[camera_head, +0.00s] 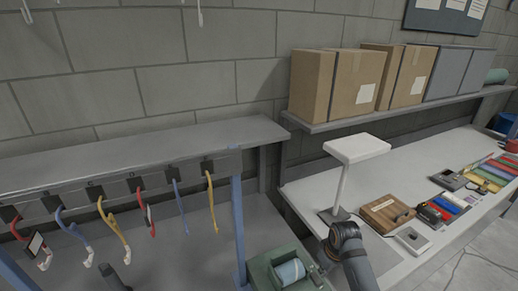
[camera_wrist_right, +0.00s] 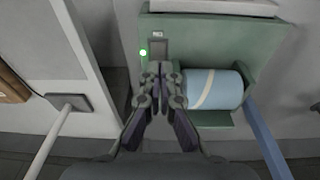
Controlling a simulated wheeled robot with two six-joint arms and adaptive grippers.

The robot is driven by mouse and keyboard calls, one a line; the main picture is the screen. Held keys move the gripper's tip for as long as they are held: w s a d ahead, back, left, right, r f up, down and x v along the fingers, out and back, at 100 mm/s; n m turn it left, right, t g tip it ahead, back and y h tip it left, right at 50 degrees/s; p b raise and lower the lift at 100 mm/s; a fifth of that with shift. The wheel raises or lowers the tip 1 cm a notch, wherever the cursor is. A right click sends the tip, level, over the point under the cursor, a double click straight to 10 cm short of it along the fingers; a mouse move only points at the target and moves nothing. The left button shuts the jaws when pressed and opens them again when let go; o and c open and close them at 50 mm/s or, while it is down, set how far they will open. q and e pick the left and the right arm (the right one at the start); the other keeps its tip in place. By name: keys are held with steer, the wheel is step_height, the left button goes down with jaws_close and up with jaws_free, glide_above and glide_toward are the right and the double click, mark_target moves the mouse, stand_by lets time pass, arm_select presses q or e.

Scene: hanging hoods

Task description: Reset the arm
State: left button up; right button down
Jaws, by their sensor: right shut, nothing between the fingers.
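My right gripper (camera_wrist_right: 157,75) is shut and empty in the right wrist view. Its fingertips show in front of the green machine (camera_wrist_right: 210,28), beside a small dark panel with a lit green light. A blue roll with a pale band (camera_wrist_right: 212,89) sits in the machine, right of the fingertips. In the head view my right arm comes in at the bottom, and its gripper (camera_head: 318,276) shows small beside the green machine (camera_head: 262,272). I cannot tell whether it touches the machine. I cannot make out my left gripper.
Several coloured straps (camera_head: 212,200) hang from the rail on the left. A white lamp (camera_head: 357,149), a wooden box (camera_head: 386,213) and coloured items stand on the right bench (camera_head: 300,192). Cardboard boxes (camera_head: 312,85) stand on the shelf above. A blue post (camera_head: 239,225) rises beside the machine.

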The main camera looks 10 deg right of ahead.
steer(key=s+a+r+m+t+h, duration=0.1)
steer(key=s+r+m+t, duration=0.15)
steer(key=s, duration=1.65)
step_height(320, 180, down, 33)
steer(key=s+d+g+b, duration=0.2)
steer(key=b, duration=0.5)
steer(key=s+d+f+g+b, duration=0.1)
steer(key=s+f+b, duration=0.5)
steer(key=s+f, duration=1.3)
step_height(320, 180, down, 4)
steer(key=shift+d+r+m, duration=0.2)
steer(key=shift+d+m, duration=0.15)
